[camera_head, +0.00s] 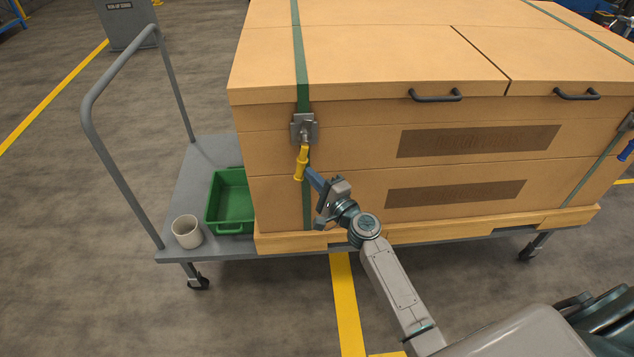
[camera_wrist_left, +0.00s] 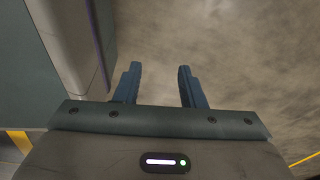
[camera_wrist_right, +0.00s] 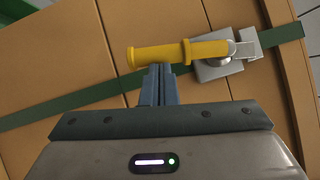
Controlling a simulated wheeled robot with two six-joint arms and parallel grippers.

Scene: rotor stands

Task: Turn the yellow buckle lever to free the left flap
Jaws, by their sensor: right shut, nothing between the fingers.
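The yellow buckle lever (camera_head: 301,162) hangs down from its metal buckle (camera_head: 304,129) on the green strap (camera_head: 301,60), at the left of the crate's front face. My right gripper (camera_head: 312,176) is shut and empty, its blue fingertips at the lever's lower part. In the right wrist view the closed fingers (camera_wrist_right: 158,84) end right at the yellow lever (camera_wrist_right: 170,53), seemingly touching or very near it. The left flap (camera_head: 370,60) lies flat on top of the crate under the strap. My left gripper (camera_wrist_left: 160,85) is open and empty over bare floor in the left wrist view.
The crate (camera_head: 460,175) stands on a grey cart (camera_head: 200,175) with a tube handle (camera_head: 110,165). A green bin (camera_head: 231,229) and a white cup (camera_head: 187,232) sit on the cart's left end. A second buckle with a blue lever (camera_head: 626,151) is at the right edge.

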